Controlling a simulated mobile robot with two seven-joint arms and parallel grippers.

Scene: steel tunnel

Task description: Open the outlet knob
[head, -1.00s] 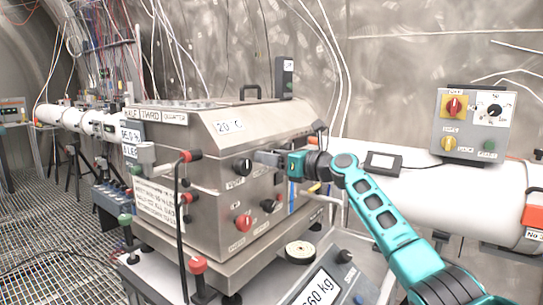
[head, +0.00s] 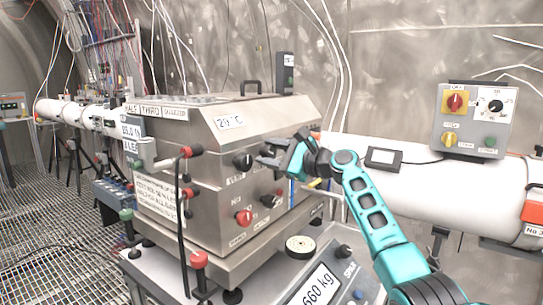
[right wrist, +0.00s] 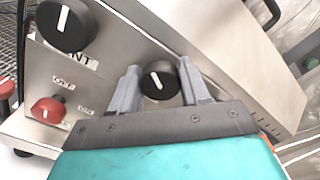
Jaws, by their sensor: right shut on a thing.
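The machine's steel front carries several knobs. In the right wrist view a black knob (right wrist: 158,80) with a slanted white mark sits between the fingers of my right gripper (right wrist: 161,88), which is shut on it. Its label is hidden, so I cannot read whether it is the outlet knob. In the head view my right gripper (head: 268,157) is at the upper knob row, its fingers tilted, and covers the held knob. To its left is another black knob (head: 243,161), which also shows in the wrist view (right wrist: 66,24) above a label ending in "NT". My left gripper is not in view.
A red knob (head: 243,217) and a lower black knob (head: 268,200) sit below the gripper. A scale display (head: 318,288) is at the front. A white pipe (head: 430,195) and a grey switch box (head: 474,120) stand right. Red-topped rods (head: 198,260) stand left.

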